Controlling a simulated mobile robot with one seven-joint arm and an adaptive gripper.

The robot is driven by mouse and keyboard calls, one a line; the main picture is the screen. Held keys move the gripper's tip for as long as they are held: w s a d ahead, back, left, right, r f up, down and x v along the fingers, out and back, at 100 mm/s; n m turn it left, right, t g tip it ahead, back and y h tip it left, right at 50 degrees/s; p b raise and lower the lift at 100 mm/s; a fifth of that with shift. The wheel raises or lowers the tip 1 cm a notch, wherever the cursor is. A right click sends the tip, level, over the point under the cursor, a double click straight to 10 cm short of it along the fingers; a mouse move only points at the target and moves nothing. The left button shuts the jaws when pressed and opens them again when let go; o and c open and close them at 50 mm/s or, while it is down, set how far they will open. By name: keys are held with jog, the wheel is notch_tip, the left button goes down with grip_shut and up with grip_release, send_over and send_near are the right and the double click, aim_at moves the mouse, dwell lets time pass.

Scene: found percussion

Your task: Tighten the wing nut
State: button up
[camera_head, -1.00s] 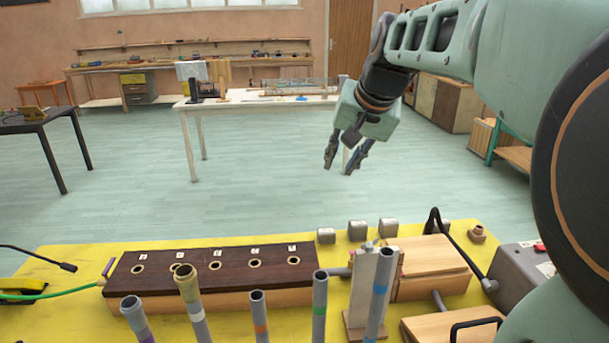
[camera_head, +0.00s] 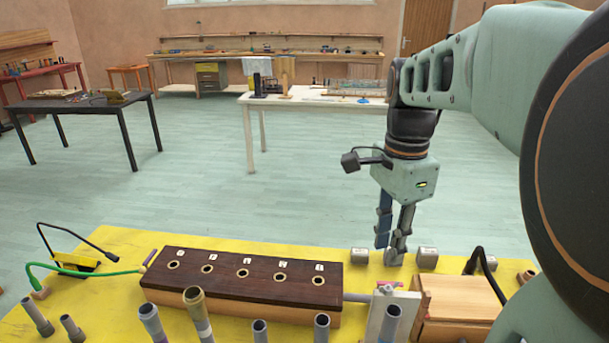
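A pale upright block (camera_head: 404,312) stands at the right end of the dark wooden box, with a grey rod running between them. A small pinkish piece (camera_head: 388,286) sits on top of it. It may be the wing nut, but it is too small to be sure. My gripper (camera_head: 388,252) points down above the back part of the yellow table, with its tips just above the pink piece in the picture. Its two fingers look a little apart, with nothing seen between them. I cannot tell how far it is from the block in depth.
The yellow table (camera_head: 118,245) holds the dark box with round holes (camera_head: 240,272), small grey blocks (camera_head: 427,257), a light wooden box (camera_head: 455,300) and a black curved arm (camera_head: 476,262). Several grey tubes (camera_head: 148,318) rise in front. Open floor lies behind.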

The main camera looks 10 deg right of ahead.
aim_at(380, 287)
notch_tip(380, 287, down, 10)
jog(key=shift+f, duration=0.1)
dwell(0.4)
grip_shut()
jog(key=shift+w+m, duration=0.1)
jog(key=shift+m, duration=0.4)
jog(key=shift+c, duration=2.4)
grip_release()
jog(key=o, duration=0.5)
